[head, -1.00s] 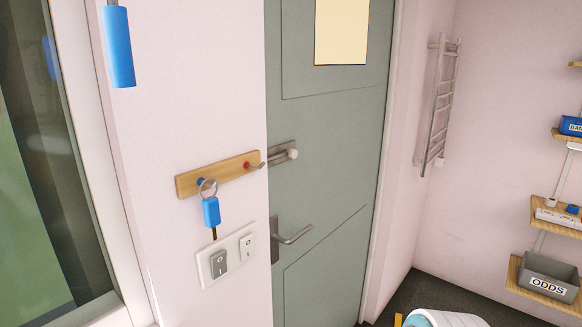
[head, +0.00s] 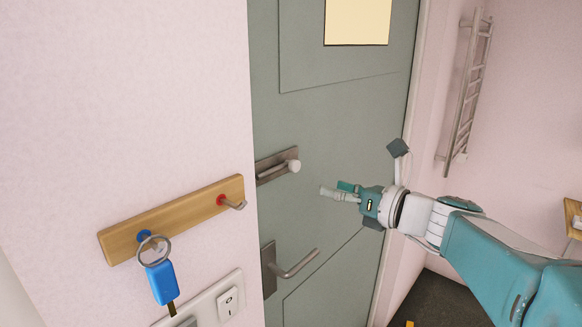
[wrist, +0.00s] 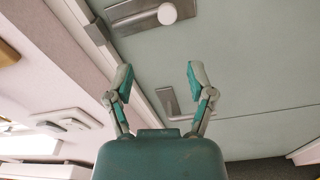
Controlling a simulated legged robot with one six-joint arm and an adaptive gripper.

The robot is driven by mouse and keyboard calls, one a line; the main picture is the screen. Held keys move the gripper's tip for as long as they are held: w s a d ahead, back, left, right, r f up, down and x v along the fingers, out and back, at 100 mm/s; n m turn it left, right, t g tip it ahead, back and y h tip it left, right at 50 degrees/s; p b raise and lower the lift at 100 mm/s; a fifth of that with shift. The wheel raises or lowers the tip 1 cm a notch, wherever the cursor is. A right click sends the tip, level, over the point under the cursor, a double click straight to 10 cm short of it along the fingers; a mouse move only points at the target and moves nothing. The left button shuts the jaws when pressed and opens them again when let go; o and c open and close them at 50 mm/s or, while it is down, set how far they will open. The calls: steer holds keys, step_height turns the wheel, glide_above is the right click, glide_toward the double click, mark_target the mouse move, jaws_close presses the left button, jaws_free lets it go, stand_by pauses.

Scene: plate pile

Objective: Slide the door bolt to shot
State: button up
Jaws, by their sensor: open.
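The door bolt (head: 270,168) is a grey metal plate and bar with a pale round knob (head: 294,166), near the left edge of the grey-green door (head: 330,130). The knob sits toward the plate's right end in the head view. The bolt also shows at the top of the wrist view (wrist: 140,12), with its knob (wrist: 167,13). My gripper (head: 335,190) is open and empty, to the right of the knob and slightly lower in the head view, apart from it. In the wrist view its two fingertips (wrist: 158,74) stand wide apart, with the bolt beyond them.
A lever handle (head: 295,265) sits on the door below the bolt. A wooden key rack (head: 175,218) with a blue-tagged key (head: 162,282) and a switch plate (head: 228,303) are on the wall to the left. A towel rail (head: 466,90) hangs at the right.

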mark_target(298, 167)
steer(key=shift+m+t, duration=0.4)
steer(key=shift+m, duration=0.2)
steer(key=x, duration=1.1)
steer(key=shift+w+d+r, duration=0.35)
steer(key=shift+d+r, duration=0.05)
